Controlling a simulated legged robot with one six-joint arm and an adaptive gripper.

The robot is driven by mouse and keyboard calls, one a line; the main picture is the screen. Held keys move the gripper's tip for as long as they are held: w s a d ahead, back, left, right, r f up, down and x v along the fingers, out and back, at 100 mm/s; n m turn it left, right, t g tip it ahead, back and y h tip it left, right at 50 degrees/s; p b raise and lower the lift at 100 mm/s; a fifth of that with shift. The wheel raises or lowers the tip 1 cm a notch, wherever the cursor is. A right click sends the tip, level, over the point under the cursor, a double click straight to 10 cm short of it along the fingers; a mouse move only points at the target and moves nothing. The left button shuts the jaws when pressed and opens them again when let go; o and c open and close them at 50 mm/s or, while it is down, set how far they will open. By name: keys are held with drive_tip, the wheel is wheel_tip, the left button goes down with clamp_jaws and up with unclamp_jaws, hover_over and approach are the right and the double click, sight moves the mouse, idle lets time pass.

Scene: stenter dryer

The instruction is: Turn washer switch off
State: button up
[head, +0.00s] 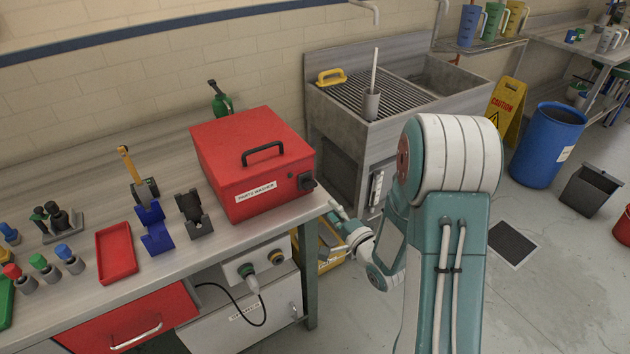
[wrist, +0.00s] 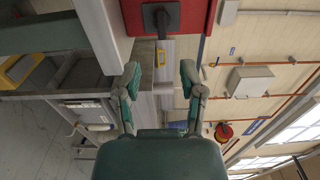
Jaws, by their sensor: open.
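The red parts washer (head: 250,160) is a lidded box with a black handle on top, standing at the right end of the bench. I cannot tell the switch's setting. My gripper (head: 334,213) is beside the bench's right end, below and right of the switch. In the wrist view my gripper (wrist: 160,72) is open and empty, apart from the switch.
The grey bench (head: 175,262) holds a red tray (head: 117,252), a blue vise-like fixture (head: 155,230) and several coloured-top tools. A socket box with a plugged cable (head: 254,285) hangs under its front edge. A metal sink (head: 385,105) stands behind my arm.

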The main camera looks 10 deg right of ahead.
sight(312, 188)
drive_tip(key=x, duration=1)
drive_tip(key=shift+d, duration=0.1)
drive_tip(key=shift+w+a, duration=0.25)
drive_tip(key=shift+a, duration=0.1)
drive_tip(key=shift+d, duration=0.1)
clamp_jaws()
